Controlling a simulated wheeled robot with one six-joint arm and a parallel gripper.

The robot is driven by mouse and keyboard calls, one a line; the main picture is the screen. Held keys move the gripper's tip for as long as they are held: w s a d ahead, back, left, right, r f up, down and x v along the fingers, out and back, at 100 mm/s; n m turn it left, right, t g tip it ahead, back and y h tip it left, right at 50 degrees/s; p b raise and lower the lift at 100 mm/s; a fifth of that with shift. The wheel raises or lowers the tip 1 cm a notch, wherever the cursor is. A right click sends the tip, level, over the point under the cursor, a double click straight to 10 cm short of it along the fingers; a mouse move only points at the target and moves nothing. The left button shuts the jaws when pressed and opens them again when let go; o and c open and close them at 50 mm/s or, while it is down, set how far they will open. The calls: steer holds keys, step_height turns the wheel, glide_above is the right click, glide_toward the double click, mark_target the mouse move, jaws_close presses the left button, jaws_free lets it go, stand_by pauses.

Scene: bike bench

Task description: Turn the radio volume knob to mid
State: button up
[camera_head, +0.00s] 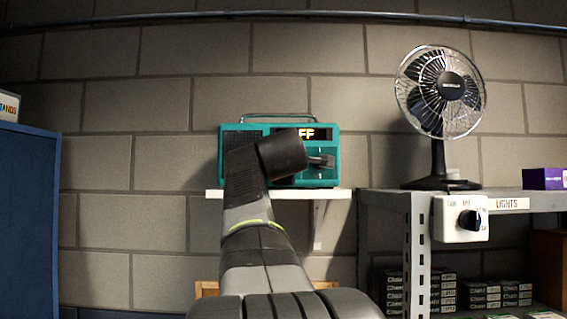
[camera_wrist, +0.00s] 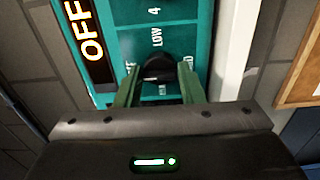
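The teal radio (camera_head: 228,170) stands on a white wall shelf, partly hidden behind my arm. Its lit display (camera_wrist: 91,38) reads OFF in the wrist view. The round black volume knob (camera_wrist: 159,70) is on the radio's front, with the label LOW beside it and other labels partly covered. My gripper (camera_wrist: 160,76) is at the radio's front, one finger on each side of the knob. The fingers look open, with narrow gaps to the knob; contact is not clear. In the head view my gripper (camera_head: 320,161) is before the radio's right part.
The white shelf (camera_head: 340,194) ends just right of the radio. A desk fan (camera_head: 440,95) stands on a grey metal rack (camera_head: 400,197) further right, with a white LIGHTS switch box (camera_head: 447,226) on its edge. A blue cabinet (camera_head: 28,220) is at far left.

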steer(key=c, duration=0.5)
steer(key=shift+o, duration=0.2)
steer(key=shift+m, duration=0.4)
steer(key=shift+a+f+n+b, duration=0.1)
steer(key=shift+n+b, duration=3)
steer(key=shift+n, duration=14.8)
